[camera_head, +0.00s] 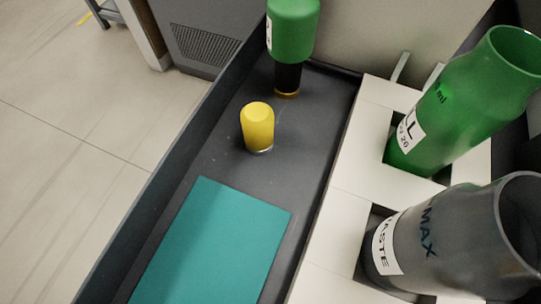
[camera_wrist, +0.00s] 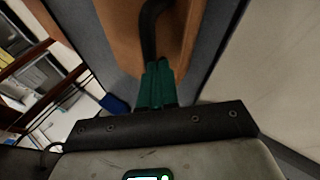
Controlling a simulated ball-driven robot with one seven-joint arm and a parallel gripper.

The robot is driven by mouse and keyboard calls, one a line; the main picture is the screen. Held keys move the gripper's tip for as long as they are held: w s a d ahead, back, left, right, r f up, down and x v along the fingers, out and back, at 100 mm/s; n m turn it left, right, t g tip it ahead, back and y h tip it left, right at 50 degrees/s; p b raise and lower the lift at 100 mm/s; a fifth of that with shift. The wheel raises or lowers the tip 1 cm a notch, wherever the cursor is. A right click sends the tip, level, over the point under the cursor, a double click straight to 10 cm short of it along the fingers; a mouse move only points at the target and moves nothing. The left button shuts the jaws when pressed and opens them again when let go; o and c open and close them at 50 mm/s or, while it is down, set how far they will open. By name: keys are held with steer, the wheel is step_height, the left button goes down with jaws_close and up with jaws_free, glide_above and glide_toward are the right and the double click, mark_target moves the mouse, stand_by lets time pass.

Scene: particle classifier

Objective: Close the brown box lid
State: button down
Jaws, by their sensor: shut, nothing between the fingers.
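My gripper (camera_wrist: 157,82) shows in the wrist view with its green fingers together, nothing between them. A brown surface (camera_wrist: 115,35), which looks like part of the brown box or its lid, lies beyond the fingers. A black curved piece (camera_wrist: 150,22) runs in front of the brown surface and down to the fingertips. I cannot tell whether the fingertips touch it. Only part of the brown thing is in view, so I cannot tell how far the lid is open. The head view shows neither the brown box nor my gripper.
In the head view, a dark tray (camera_head: 205,163) holds a teal mat (camera_head: 213,245), a yellow-capped piece (camera_head: 257,125) and a green-topped bottle (camera_head: 292,35). A green vessel (camera_head: 465,100) and a grey vessel (camera_head: 450,240) lean in a white rack (camera_head: 350,210). Open floor (camera_head: 70,110) lies left.

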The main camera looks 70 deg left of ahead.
stand_by(0.4)
steer(key=p+v, duration=0.3)
steer(key=v, duration=0.4)
steer(key=shift+r, duration=0.2)
steer(key=shift+s, duration=0.1)
